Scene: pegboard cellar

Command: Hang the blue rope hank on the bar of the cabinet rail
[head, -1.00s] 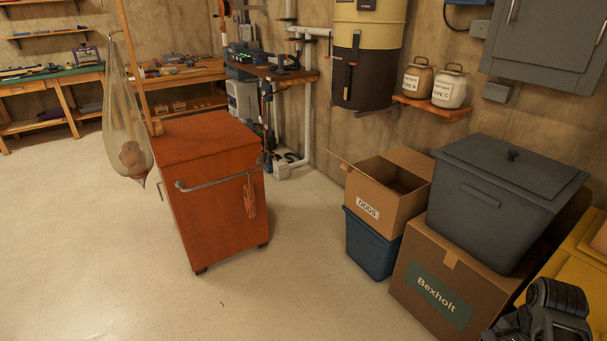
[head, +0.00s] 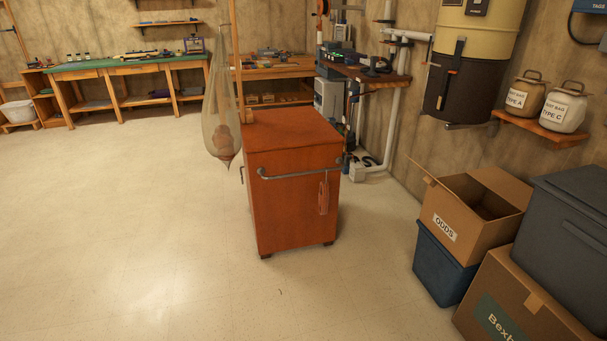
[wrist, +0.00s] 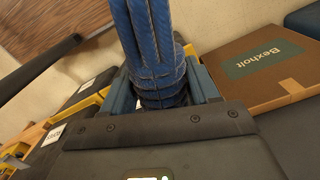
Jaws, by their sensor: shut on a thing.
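The blue rope hank (wrist: 158,45) shows in the wrist view, wound round at its lower end. My gripper (wrist: 165,88) is shut on it, with blue finger pads on either side of the hank. The upper end of the hank runs out of the wrist view. The head view shows neither my gripper nor the hank. The cabinet rail (head: 295,174) is a grey bar across the upper front of the orange-brown wooden cabinet (head: 285,215), in the middle of the head view.
A net bag (head: 221,110) hangs by a wooden post at the cabinet's left. A blue bin (head: 440,262), an open carton (head: 470,212), a Bexholt box (head: 520,305) and a dark lidded tub (head: 570,220) stand at right. The floor before and left of the cabinet is clear.

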